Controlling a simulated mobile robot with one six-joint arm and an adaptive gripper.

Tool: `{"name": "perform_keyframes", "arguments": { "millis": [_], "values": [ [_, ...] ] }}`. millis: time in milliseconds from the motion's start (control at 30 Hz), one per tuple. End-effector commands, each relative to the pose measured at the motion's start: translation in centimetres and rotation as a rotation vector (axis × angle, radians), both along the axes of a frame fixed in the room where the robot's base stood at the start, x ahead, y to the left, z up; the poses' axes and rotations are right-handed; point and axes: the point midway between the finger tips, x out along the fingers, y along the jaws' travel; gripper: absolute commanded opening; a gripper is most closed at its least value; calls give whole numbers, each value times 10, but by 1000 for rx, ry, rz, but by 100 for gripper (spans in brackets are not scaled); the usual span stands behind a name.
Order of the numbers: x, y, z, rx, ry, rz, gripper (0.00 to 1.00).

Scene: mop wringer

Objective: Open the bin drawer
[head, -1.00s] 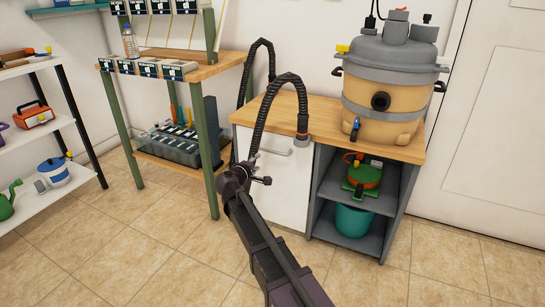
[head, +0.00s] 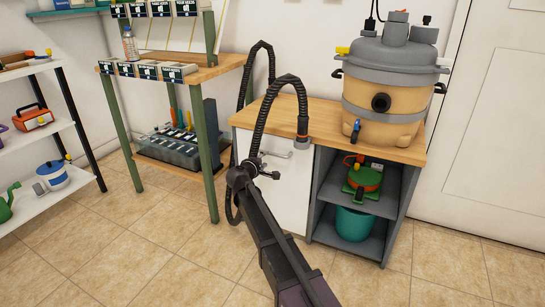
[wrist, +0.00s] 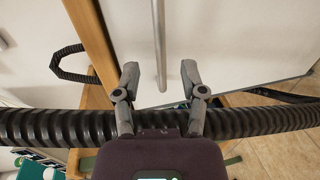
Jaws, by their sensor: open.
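The bin drawer has a plain white front (head: 289,205) on the left of the wooden-topped cabinet, and it looks shut. Its pale bar handle (head: 279,153) lies near the top of the front. My gripper (head: 272,172) is in front of the drawer, just below and left of the handle in the head view. In the wrist view the two fingers (wrist: 160,68) are apart, with the handle bar (wrist: 159,45) showing between them. I cannot tell how far the handle lies beyond the fingertips. No grip on it shows.
A ribbed black hose (head: 292,80) arches in front of the drawer and crosses the wrist view (wrist: 250,121). A vacuum (head: 385,90) stands on the worktop (head: 330,131). Open grey shelves (head: 390,222) are right of the drawer. A green-legged rack (head: 205,160) stands left. The floor in front is clear.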

Motion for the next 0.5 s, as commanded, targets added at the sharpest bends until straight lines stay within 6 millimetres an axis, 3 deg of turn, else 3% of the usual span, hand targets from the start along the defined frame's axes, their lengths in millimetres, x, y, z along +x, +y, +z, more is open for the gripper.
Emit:
{"name": "perform_keyframes", "arguments": {
  "millis": [200,500],
  "values": [
    [34,-11,-9,-1,0,-1,54],
    [62,-22,-14,-1,0,0,54]
  ]
}}
